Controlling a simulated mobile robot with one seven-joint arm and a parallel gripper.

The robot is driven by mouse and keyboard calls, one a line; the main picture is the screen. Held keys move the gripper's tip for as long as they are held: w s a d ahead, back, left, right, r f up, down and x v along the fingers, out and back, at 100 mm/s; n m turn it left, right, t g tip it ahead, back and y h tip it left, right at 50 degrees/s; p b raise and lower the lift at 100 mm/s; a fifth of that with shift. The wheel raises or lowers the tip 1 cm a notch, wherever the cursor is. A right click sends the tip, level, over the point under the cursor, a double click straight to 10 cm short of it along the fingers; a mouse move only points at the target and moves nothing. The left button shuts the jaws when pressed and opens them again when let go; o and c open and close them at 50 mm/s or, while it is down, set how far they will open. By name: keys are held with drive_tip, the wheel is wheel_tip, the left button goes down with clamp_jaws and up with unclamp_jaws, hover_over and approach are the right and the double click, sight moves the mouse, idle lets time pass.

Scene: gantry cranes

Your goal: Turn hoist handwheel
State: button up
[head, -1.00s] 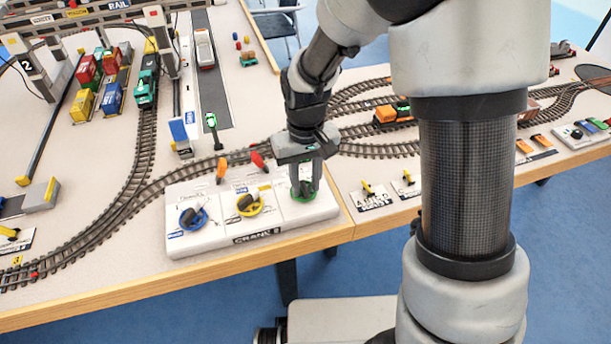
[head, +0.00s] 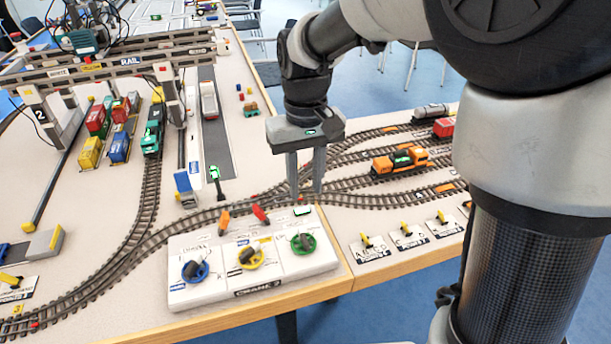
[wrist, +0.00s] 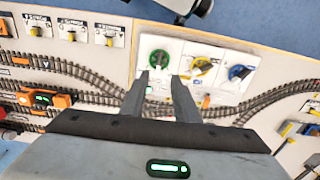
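A white control panel marked CRANE 2 (head: 215,292) lies at the table's front edge. It carries a blue handwheel (head: 195,271), a yellow handwheel (head: 250,258) and a green handwheel (head: 303,243), each with a dark knob or handle. The small labels are too blurred to tell which wheel is the hoist. My gripper (head: 305,196) points down above and behind the green wheel, apart from it. In the wrist view, the fingers (wrist: 162,80) are spread with nothing between them, and the green wheel (wrist: 159,62) shows just beyond their tips.
Curved tracks run behind the panel, with an orange locomotive (head: 400,160) at right. A gantry crane (head: 120,62) stands at back left. Yellow switches (head: 366,241) sit right of the panel.

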sight(304, 238)
drive_tip(key=shift+r, duration=0.15)
drive_tip(key=f+p, duration=0.4)
drive_tip(key=f, duration=0.2)
drive_tip(key=f+p, duration=0.4)
drive_tip(key=f, duration=0.2)
drive_tip(key=f+p, duration=0.5)
drive_tip(key=f, duration=0.1)
drive_tip(key=shift+w+a, duration=0.15)
drive_tip(key=shift+w, duration=0.25)
clamp_jaws()
